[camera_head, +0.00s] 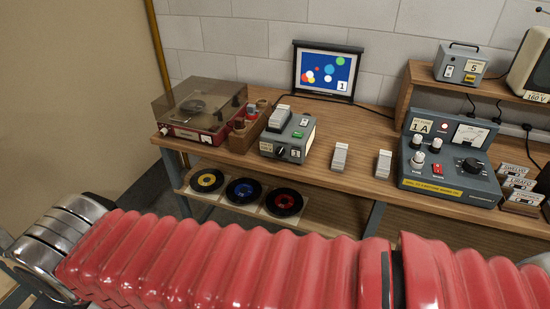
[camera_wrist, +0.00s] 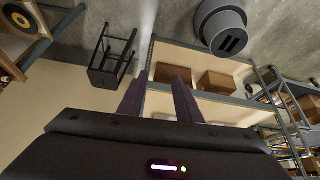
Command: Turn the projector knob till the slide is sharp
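The projector (camera_head: 290,138) is a small grey box on the wooden bench, left of centre in the head view. A dark round knob (camera_head: 280,151) is on its front, beside a label reading 1. A green part (camera_head: 298,134) is on its top. The screen (camera_head: 327,70) behind it, also marked 1, shows coloured discs on blue; their edges look fairly clear, but the picture is too small to judge fine focus. My gripper (camera_wrist: 160,82) is open and empty in the wrist view, its dark fingers apart, with shelving beyond. It does not show in the head view.
My red arm crosses the front of the head view. A record player (camera_head: 201,108) and a wooden box (camera_head: 249,128) stand left of the projector. Two pale blocks (camera_head: 340,156) (camera_head: 384,163) and a grey control unit (camera_head: 449,158) stand right. The wrist view shows a stool (camera_wrist: 113,58).

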